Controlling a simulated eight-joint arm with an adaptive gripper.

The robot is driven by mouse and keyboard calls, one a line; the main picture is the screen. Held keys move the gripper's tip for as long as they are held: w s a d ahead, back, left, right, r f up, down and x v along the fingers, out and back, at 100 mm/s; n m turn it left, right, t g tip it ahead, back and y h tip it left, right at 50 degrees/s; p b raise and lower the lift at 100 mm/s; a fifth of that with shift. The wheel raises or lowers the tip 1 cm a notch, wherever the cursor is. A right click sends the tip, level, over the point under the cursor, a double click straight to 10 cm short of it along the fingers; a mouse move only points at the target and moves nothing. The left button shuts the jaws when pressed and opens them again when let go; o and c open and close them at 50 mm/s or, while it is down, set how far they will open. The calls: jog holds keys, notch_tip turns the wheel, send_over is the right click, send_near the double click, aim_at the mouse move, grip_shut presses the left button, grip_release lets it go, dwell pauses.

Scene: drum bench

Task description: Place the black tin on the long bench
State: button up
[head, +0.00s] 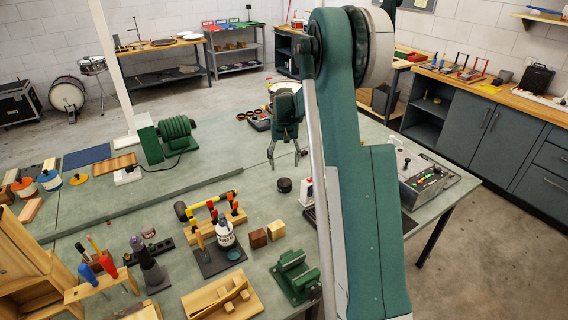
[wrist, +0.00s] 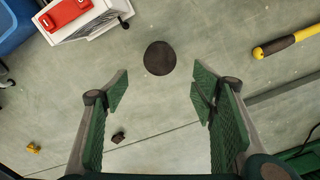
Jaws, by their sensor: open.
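The black tin (head: 284,185) is a small, dark round tin standing on the grey-green bench top (head: 262,215). In the wrist view the tin (wrist: 159,58) shows as a dark disc on the bare surface, ahead of the fingertips and roughly midway between their lines. My gripper (head: 287,158) points down over the bench, beyond the tin in the head view. Which surface is the long bench I cannot tell for certain.
A white box with a red top (wrist: 85,18) stands close to the tin. A yellow-handled tool (head: 207,205), wooden blocks (head: 258,238) and a green vise (head: 295,277) are nearby. A control box (head: 425,180) is at right. Bare bench lies left of the tin.

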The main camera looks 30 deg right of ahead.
jog(key=s+a+r+n+t, duration=0.3)
jog(key=s+a+r, duration=1.5)
jog(key=a+r, duration=0.25)
jog(key=s+a+t, duration=0.1)
jog(key=s+a, duration=0.3)
jog(key=s, duration=0.4)
jog(key=s+a+f+n+t, duration=0.1)
jog(key=s+a, duration=0.4)
jog(key=s, duration=0.3)
jog(key=s+a+f+n+t, duration=0.1)
jog(key=s+a, duration=0.3)
jog(key=s, duration=0.4)
jog(key=shift+s+a+t, duration=0.25)
jog(key=shift+s+t, duration=0.1)
jog(key=shift+t, duration=0.25)
